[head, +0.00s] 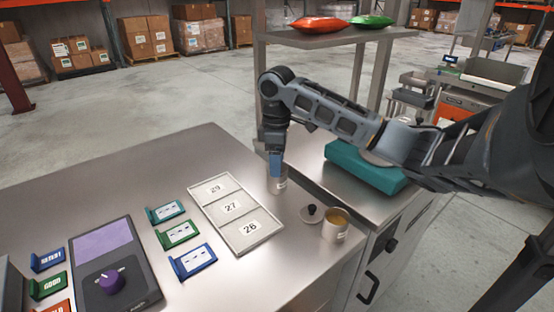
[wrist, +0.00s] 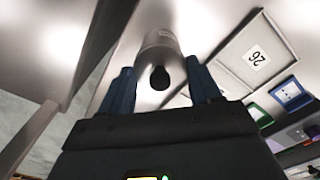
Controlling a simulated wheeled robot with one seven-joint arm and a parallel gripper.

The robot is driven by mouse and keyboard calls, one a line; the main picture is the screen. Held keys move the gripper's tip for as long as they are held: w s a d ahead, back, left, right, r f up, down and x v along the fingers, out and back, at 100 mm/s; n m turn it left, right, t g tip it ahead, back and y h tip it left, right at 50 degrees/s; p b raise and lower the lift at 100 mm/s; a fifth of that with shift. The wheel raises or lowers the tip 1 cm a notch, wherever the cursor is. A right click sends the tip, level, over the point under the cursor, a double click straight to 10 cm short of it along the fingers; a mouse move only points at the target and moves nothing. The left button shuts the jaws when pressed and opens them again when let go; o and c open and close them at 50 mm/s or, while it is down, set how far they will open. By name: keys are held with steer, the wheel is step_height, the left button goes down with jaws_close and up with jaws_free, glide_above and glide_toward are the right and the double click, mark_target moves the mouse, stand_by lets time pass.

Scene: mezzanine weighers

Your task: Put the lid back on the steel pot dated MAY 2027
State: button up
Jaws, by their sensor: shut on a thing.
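A second steel pot (head: 336,229) stands open to the right and nearer, with yellow contents and an unreadable label. A loose lid with a dark knob (head: 311,212) lies on the table just left of the open pot. I cannot read a date on either pot.
A tray (head: 238,242) marked 29, 27 and 26 lies left of the pots. Several coloured card holders (head: 180,233) and a device with a purple knob (head: 112,281) stand further left. A teal block (head: 352,173) and a shelf (head: 330,39) are at the back right.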

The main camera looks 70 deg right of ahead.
steer(key=o, duration=1.1)
steer(key=shift+o, duration=0.8)
steer(key=shift+r, duration=0.1)
steer(key=shift+r+p, duration=2.95)
steer(key=shift+r, duration=0.5)
jaws_close()
